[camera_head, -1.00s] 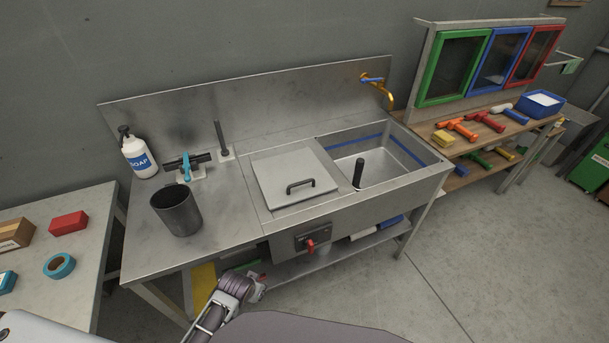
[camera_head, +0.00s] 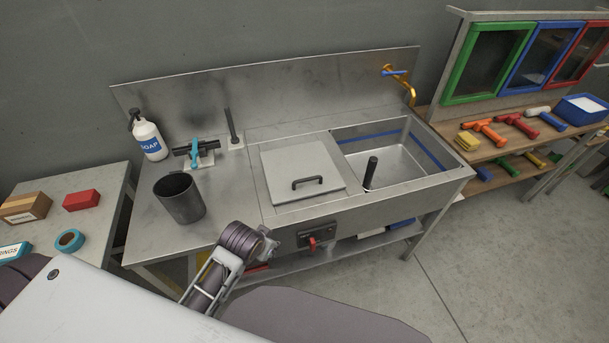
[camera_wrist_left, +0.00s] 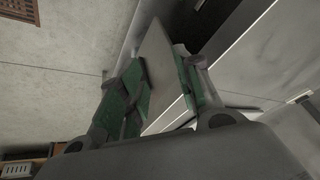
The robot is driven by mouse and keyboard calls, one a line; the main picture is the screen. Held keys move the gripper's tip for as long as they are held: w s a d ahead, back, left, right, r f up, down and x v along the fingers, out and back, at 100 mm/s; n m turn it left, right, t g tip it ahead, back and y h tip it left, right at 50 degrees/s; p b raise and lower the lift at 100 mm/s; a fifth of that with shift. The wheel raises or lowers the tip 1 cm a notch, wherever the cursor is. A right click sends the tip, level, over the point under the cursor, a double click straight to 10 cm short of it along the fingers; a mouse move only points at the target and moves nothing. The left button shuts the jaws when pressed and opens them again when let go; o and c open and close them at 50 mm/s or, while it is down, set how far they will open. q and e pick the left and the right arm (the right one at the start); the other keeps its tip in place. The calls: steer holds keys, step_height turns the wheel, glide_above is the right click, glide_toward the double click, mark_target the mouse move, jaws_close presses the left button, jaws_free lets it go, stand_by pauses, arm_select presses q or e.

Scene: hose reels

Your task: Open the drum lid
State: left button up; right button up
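A flat square grey lid (camera_head: 300,165) with a black bar handle (camera_head: 307,182) lies closed on the steel sink bench, left of the open basin. No round drum can be made out; what is under the lid is hidden. My left gripper (camera_head: 268,243) is in front of the bench's front edge, below and left of the handle and apart from it. In the left wrist view my left gripper (camera_wrist_left: 160,88) has its two green-padded fingers spread, with a grey panel showing in the gap. It appears to hold nothing. My right gripper is not in view.
A dark cup (camera_head: 180,199), a soap bottle (camera_head: 149,138) and a blue-handled valve (camera_head: 195,153) stand left of the lid. A black upright rod (camera_head: 370,172) stands in the basin (camera_head: 392,165). A red lever (camera_head: 312,243) sits on the bench front near my gripper.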

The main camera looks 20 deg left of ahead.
arm_select(q)
steer(key=w+d+r+m+t, duration=0.2)
steer(key=w+r+m+t, duration=0.5)
steer(key=w+r+t, duration=0.95)
steer(key=w+d+r+m+g+h, duration=0.1)
steer(key=d+r+m+g+h, duration=0.1)
steer(key=d+r+m+h, duration=0.65)
steer(key=w+d+r+m+g+h, duration=0.1)
steer(key=d+r+m+h, duration=0.35)
steer(key=r+m, duration=0.5)
steer(key=s+d+f+m+g+h, duration=0.35)
steer(key=d+m+g, duration=0.35)
steer(key=m+g, duration=0.55)
steer(key=w+a+f+m+g+y, duration=0.1)
steer(key=a+f+m+g+y, duration=0.1)
steer(key=a+f+m+y, duration=0.7)
steer(key=w+a+f+n+y, duration=0.1)
steer(key=w+a+f+y, duration=0.1)
steer(key=a, duration=1)
steer(key=f+y, duration=0.1)
steer(key=y, duration=0.1)
steer(key=shift+w+a+y, duration=0.25)
steer(key=shift+w+y, duration=0.05)
steer(key=shift+y, duration=0.05)
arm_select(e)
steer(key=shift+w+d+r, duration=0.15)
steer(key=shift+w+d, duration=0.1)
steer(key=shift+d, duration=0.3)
